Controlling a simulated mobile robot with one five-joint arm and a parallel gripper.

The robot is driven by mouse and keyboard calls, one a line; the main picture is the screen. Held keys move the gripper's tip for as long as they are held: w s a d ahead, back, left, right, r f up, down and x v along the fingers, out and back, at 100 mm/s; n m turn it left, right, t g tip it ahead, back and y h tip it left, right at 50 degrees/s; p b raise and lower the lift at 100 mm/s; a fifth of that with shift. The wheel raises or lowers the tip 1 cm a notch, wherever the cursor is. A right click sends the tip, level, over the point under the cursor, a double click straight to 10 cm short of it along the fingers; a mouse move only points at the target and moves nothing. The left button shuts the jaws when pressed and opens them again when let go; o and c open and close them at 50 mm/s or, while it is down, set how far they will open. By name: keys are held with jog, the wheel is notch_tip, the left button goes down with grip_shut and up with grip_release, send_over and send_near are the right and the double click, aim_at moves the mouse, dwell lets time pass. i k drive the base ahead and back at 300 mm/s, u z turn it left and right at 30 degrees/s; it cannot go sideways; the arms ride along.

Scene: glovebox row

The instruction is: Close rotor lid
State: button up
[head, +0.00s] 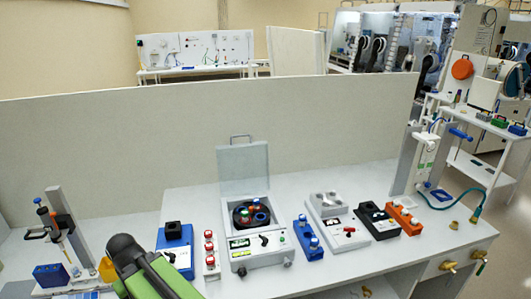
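A white and grey centrifuge (262,256) stands on the white bench near the middle of the head view. Its square grey lid (243,168) with a handle on top stands upright, hinged at the back, so the chamber is open. Inside is a dark round rotor (241,217) with several coloured pieces, red, green and blue, in it. I cannot make out a separate rotor lid. A green and black arm link of mine shows at the lower left, left of the centrifuge. My gripper is not seen.
A blue box (174,250) and a stand with red-capped vials (209,262) are left of the centrifuge. A blue rack (308,243), a white device (338,226), a black box (377,222) and an orange rack (403,219) are right. A panel (100,150) rises behind.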

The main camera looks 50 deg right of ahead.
aim_at(250, 137)
jog(key=u, duration=0.25)
jog(key=k, duration=0.35)
jog(key=z, duration=3.15)
jog(key=k, duration=1.6)
jog(key=u, duration=1.25)
jog(key=i, duration=1.5)
jog(key=z, duration=0.05)
